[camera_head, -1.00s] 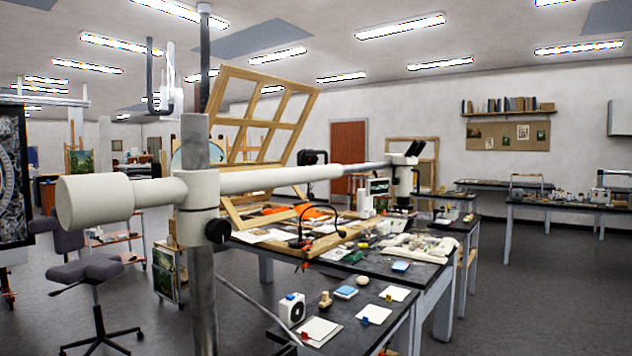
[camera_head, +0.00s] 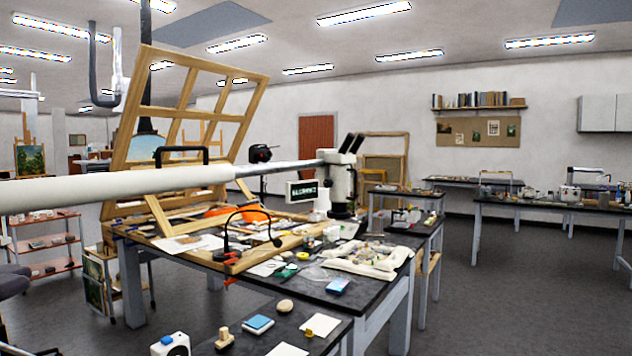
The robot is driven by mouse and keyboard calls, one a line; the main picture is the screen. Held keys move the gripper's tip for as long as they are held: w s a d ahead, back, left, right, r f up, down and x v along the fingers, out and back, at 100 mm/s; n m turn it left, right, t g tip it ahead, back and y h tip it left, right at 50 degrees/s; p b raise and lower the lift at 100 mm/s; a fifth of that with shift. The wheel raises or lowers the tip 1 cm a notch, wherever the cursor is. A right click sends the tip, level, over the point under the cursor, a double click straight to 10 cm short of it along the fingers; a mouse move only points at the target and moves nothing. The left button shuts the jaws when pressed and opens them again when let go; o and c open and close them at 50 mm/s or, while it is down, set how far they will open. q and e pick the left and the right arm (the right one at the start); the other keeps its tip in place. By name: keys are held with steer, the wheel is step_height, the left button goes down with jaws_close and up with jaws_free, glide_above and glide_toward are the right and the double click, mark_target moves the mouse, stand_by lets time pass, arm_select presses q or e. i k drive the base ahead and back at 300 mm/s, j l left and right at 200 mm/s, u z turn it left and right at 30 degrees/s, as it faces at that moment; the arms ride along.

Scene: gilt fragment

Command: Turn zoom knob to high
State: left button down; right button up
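A white stereo microscope head (camera_head: 342,180) with two dark eyepieces hangs at the end of a long white and metal boom arm (camera_head: 120,185), above the far side of the cluttered worktable (camera_head: 384,290). The zoom knob is too small to make out at this distance. A small dark display with light characters (camera_head: 302,193) shows beside the microscope. Neither of my grippers is in view.
The boom crosses the left half at mid height. A wooden frame (camera_head: 243,120) leans upright over the table. A low dark side table (camera_head: 330,336) stands in front. Open grey floor (camera_head: 500,300) lies to the right.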

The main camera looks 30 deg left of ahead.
mark_target(328, 183)
steer(key=i+u, duration=0.1)
steer(key=i, duration=0.6)
steer(key=i+l, duration=0.1)
steer(key=i, duration=0.65)
steer(key=j+u, duration=0.05)
